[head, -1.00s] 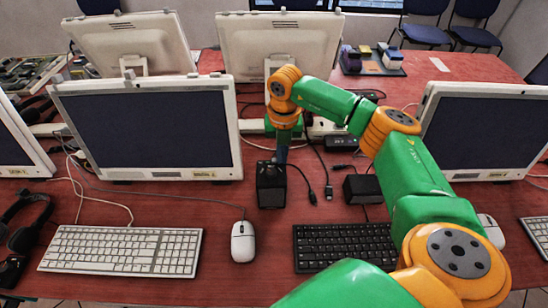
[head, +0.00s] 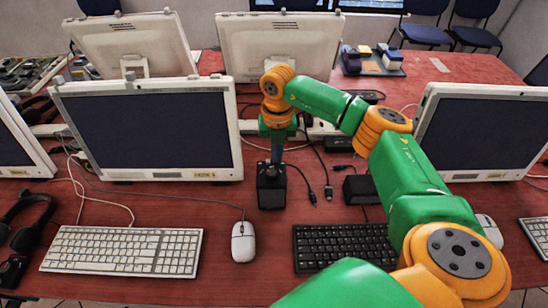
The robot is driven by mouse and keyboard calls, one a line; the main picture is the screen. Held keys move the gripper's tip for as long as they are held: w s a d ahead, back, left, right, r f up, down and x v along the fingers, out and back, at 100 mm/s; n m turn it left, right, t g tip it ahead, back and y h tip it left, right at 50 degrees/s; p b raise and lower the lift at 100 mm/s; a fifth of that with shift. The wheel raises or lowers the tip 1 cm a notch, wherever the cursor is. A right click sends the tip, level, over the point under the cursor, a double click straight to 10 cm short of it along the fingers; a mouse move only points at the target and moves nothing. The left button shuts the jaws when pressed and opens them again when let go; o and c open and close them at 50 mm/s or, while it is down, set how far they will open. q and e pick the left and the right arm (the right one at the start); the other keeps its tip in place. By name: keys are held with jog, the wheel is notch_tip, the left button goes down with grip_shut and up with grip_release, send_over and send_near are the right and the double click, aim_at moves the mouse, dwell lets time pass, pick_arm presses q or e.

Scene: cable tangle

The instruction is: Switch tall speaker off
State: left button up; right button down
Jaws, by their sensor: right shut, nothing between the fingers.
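A small black box-shaped speaker (head: 271,193), the taller of two, stands upright on the red table between the left monitor and the black keyboard. A lower black box (head: 361,190), perhaps the other speaker, sits to its right. My right gripper (head: 276,162) points down at the top rear of the tall speaker. Its fingers are dark and shut with nothing between them; whether they touch the speaker I cannot tell. The speaker's switch is too small or hidden to make out. My left gripper is not in view.
A white mouse (head: 243,242) and white keyboard (head: 124,251) lie to the left front. A black keyboard (head: 343,247) lies to the right front. Loose cables (head: 322,178) run between the speakers. Monitors (head: 146,130) stand on both sides, and a headset (head: 28,222) lies far left.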

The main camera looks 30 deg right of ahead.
jog(key=shift+s+d+r+p, duration=0.1)
jog(key=shift+r+p, duration=1.1)
jog(key=shift+r, duration=0.25)
jog(key=shift+d+r+p, duration=0.1)
jog(key=shift+r+p, duration=1.1)
jog(key=shift+r, duration=0.2)
jog(key=shift+f, duration=0.1)
